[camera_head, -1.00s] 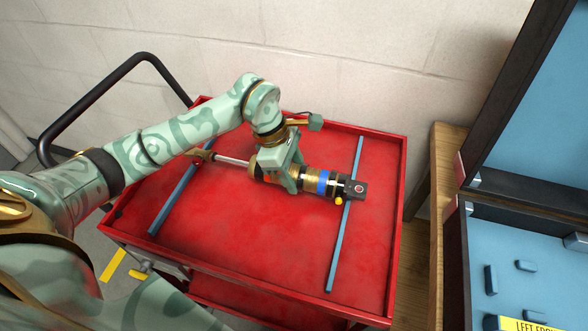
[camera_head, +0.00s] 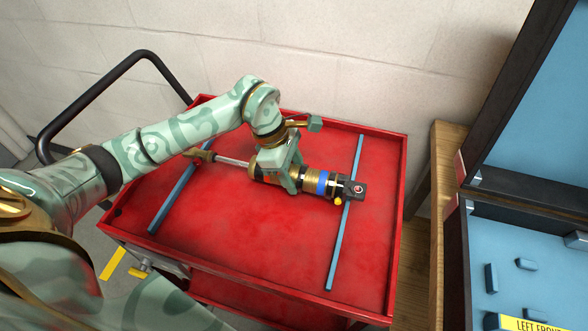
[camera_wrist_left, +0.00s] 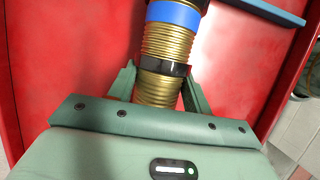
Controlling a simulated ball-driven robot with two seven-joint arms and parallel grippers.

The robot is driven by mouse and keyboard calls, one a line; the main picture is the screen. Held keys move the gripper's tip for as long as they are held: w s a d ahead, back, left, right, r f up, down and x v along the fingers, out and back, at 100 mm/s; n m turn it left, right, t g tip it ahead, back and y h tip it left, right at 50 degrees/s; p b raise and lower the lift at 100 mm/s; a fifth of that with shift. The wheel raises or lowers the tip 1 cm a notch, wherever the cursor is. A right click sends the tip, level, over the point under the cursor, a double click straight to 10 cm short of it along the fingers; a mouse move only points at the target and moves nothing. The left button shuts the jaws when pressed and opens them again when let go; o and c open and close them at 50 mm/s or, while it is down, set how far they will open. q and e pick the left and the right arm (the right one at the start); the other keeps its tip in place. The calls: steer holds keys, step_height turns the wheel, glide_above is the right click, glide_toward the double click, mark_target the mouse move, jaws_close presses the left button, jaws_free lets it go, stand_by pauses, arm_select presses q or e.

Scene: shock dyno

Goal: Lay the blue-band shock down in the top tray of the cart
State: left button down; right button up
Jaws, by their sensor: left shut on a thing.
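The blue-band shock (camera_head: 318,183) lies lengthwise across the red top tray (camera_head: 250,250) of the cart in the head view. Its rod end is to the left and its black end with a small yellow knob is to the right. Its ends are over or on the two blue strips (camera_head: 340,245); I cannot tell whether they touch. My left gripper (camera_head: 277,182) is shut around its gold body. In the left wrist view the left gripper (camera_wrist_left: 160,88) has a finger on each side of the gold body, and the blue band (camera_wrist_left: 174,14) shows beyond. My right gripper is not in view.
The tray has a raised red rim. A black push handle (camera_head: 95,95) stands at the cart's left. A wooden bench (camera_head: 440,170) and an open case with blue lining (camera_head: 545,265) are at the right. A pale block wall stands behind.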

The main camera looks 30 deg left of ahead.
arm_select(q)
steer(key=shift+f+b, duration=0.4)
steer(key=shift+f, duration=0.45)
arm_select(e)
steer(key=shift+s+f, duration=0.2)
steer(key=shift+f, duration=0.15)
arm_select(q)
steer(key=c, duration=0.6)
jaws_free()
steer(key=shift+o, duration=0.2)
steer(key=shift+s, duration=0.1)
steer(key=p+v, duration=0.5)
steer(key=v, duration=1.1)
steer(key=shift+r, duration=0.15)
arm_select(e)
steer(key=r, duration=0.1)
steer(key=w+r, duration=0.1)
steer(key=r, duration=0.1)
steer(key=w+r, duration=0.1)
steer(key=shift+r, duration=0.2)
